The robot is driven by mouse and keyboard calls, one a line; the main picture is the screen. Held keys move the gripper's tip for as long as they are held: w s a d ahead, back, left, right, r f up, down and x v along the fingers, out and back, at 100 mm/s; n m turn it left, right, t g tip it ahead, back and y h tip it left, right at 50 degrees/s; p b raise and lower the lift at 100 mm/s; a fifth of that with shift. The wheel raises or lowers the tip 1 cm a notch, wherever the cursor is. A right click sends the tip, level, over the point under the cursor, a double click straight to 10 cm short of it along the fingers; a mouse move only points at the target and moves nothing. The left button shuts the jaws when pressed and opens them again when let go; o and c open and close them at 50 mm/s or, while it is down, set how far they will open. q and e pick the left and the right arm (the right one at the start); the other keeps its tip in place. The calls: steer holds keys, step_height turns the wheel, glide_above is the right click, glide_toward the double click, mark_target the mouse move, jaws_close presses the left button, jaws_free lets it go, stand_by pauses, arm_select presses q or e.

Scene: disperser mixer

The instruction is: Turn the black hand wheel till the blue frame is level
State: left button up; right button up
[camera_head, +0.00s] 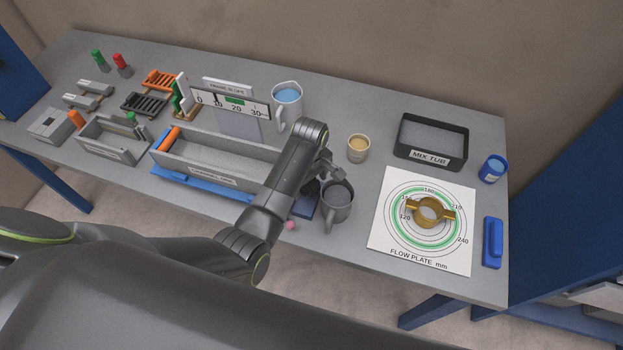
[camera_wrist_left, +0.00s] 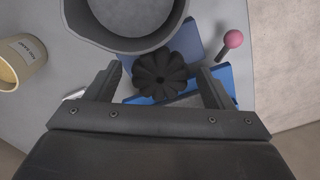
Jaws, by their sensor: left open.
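The black hand wheel (camera_wrist_left: 160,72), a lobed knob, shows in the left wrist view between the two open fingers of my left gripper (camera_wrist_left: 161,86). I cannot tell whether the fingers touch it. In the head view the hand wheel (camera_head: 311,188) is mostly hidden by my left gripper (camera_head: 322,172). The blue frame (camera_head: 190,192) shows along the front under a long grey trough (camera_head: 215,150), partly hidden behind my left arm. A frame slope gauge (camera_head: 232,101) with a numbered scale and a green band stands behind the trough; its pointer is too small to read surely.
A grey mug (camera_head: 337,203) stands just right of my left gripper, very close. A pink ball knob (camera_head: 290,225) sits at the front edge. A beige cup (camera_head: 358,148), a jug of blue liquid (camera_head: 287,104) and the flow plate (camera_head: 392,239) stand around.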

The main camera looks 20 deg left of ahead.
arm_select(q)
steer(key=shift+s, duration=0.1)
steer(key=shift+c, duration=1)
steer(key=c, duration=0.8)
steer(key=shift+o, duration=0.2)
arm_select(e)
steer(key=shift+s+a, duration=0.1)
steer(key=shift+a, duration=0.2)
arm_select(q)
steer(key=shift+n, duration=0.3)
steer(key=n, duration=0.6)
steer(key=shift+w, duration=0.2)
steer(key=n, duration=0.4)
steer(key=shift+w, duration=0.1)
steer(key=shift+n, duration=1.4)
arm_select(e)
steer(key=shift+d, duration=0.2)
steer(key=shift+a, duration=0.1)
